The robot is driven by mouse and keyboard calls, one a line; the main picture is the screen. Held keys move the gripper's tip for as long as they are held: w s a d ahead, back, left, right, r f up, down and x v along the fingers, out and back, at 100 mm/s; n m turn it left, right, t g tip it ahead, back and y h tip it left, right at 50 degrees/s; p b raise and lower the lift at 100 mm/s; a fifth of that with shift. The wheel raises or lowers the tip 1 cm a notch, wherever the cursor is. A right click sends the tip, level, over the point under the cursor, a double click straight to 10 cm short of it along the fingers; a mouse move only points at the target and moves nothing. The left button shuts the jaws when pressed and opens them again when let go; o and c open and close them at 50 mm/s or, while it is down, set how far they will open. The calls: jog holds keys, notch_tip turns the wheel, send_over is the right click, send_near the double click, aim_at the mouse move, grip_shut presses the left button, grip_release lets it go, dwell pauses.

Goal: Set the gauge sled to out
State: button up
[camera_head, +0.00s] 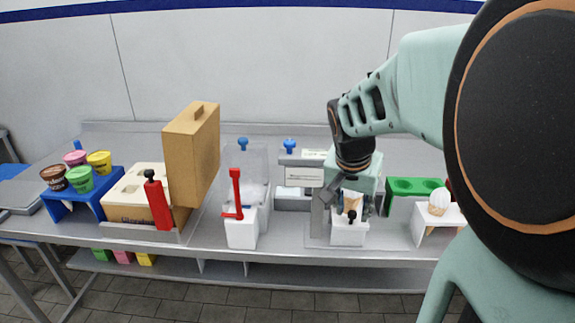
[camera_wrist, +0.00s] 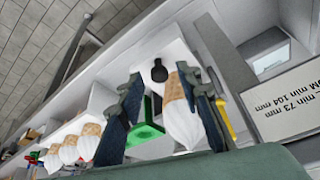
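The gauge is the grey-and-white unit (camera_head: 300,177) with a printed label and a blue knob on top. In front of it is a white block with a black knob (camera_head: 350,216), apparently the sled. The knob (camera_wrist: 158,72) also shows in the wrist view. My gripper (camera_head: 354,200) is low over this block, pointing down. In the wrist view its fingers (camera_wrist: 165,110) are spread. A waffle cone with a white top (camera_wrist: 182,122) shows between them, near the right finger, with a gap to the left finger. The cone's lower contact is hidden.
A green holder (camera_head: 412,186) and a white stand with another cone (camera_head: 437,203) are to the right. A clear box with a red lever (camera_head: 236,190) is left. Further left are a tan-lidded box (camera_head: 192,155) and a blue rack of tubs (camera_head: 75,195).

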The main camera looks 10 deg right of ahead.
jog(key=shift+f, duration=0.1)
jog(key=shift+c, duration=0.3)
grip_shut()
